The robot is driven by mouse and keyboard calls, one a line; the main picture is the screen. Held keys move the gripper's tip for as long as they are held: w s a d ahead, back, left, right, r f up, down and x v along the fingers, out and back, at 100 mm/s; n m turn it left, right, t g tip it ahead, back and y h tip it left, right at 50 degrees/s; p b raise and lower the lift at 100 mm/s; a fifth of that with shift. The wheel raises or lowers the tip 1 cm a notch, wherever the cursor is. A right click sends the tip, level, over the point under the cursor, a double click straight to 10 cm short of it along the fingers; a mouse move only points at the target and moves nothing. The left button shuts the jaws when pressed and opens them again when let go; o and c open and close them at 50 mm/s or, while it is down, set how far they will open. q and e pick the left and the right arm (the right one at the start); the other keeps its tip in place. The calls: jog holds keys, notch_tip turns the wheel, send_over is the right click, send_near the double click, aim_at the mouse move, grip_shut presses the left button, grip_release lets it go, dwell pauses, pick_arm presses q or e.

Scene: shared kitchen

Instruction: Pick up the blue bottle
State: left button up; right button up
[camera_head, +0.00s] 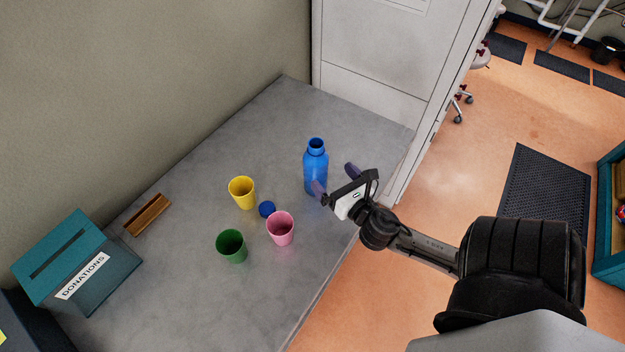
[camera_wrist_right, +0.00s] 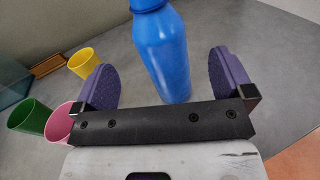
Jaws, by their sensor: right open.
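The blue bottle (camera_head: 315,168) stands upright and uncapped on the grey counter in the head view. A small round blue cap (camera_head: 267,209) lies on the counter to its left. My right gripper (camera_head: 335,178) is open, with its purple fingertips close to the bottle on its right side. In the right wrist view the bottle (camera_wrist_right: 163,55) rises ahead, between the open fingers (camera_wrist_right: 165,82) in the picture; I cannot tell whether it is within their reach. The gripper holds nothing. My left gripper is not in view.
A yellow cup (camera_head: 242,193), a pink cup (camera_head: 280,229) and a green cup (camera_head: 232,246) stand left of the bottle. A teal donations box (camera_head: 105,281) and a brown wooden block (camera_head: 148,215) sit farther left. A white cabinet (camera_head: 375,90) stands behind the grey counter (camera_head: 215,165).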

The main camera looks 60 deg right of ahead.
aim_at(322, 184)
jog(key=shift+f+n, duration=0.4)
jog(key=shift+f, duration=0.05)
notch_tip(322, 184, down, 8)
jog(key=b, duration=0.4)
jog(key=shift+w+r+b, duration=0.1)
jog(key=shift+r+b, duration=0.05)
jog(key=shift+b, duration=0.15)
jog(key=shift+w+d+r, duration=0.1)
jog(key=shift+w+r, duration=0.05)
jog(key=shift+w, duration=0.1)
jog(key=shift+w+d, duration=0.35)
jog(key=shift+w, duration=0.25)
jog(key=x, duration=0.5)
jog(key=shift+w, duration=0.3)
jog(key=c, duration=1.2)
